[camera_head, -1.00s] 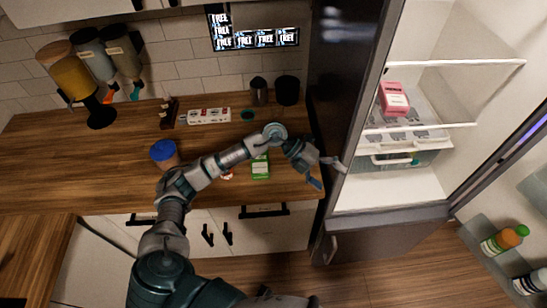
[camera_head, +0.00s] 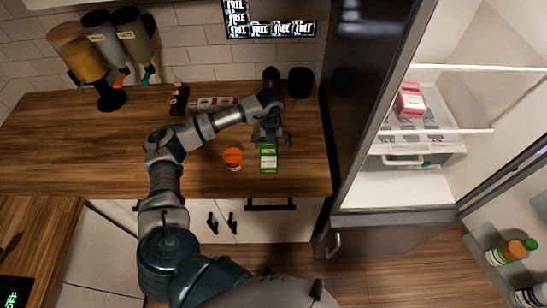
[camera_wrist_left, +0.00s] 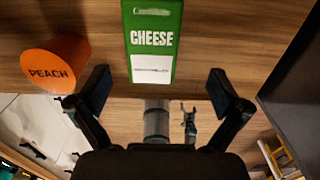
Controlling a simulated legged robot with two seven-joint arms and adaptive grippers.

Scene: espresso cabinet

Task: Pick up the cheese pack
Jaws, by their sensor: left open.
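The cheese pack (camera_head: 268,158) is a green box with a white label, lying on the wooden counter near its front edge. In the left wrist view the pack (camera_wrist_left: 153,40) reads "CHEESE" and lies ahead of the fingers, roughly centred between them. My left gripper (camera_head: 270,138) is at the far end of the pack in the head view. In the left wrist view the left gripper (camera_wrist_left: 158,92) is open with nothing between its fingers. Whether it touches the pack cannot be told. My right gripper is not in view.
An orange peach tub (camera_head: 233,157) stands left of the pack, and also shows in the left wrist view (camera_wrist_left: 55,65). A dark bottle (camera_head: 179,99) and a white-red carton (camera_head: 213,103) lie further back. The fridge (camera_head: 410,190) stands open at right.

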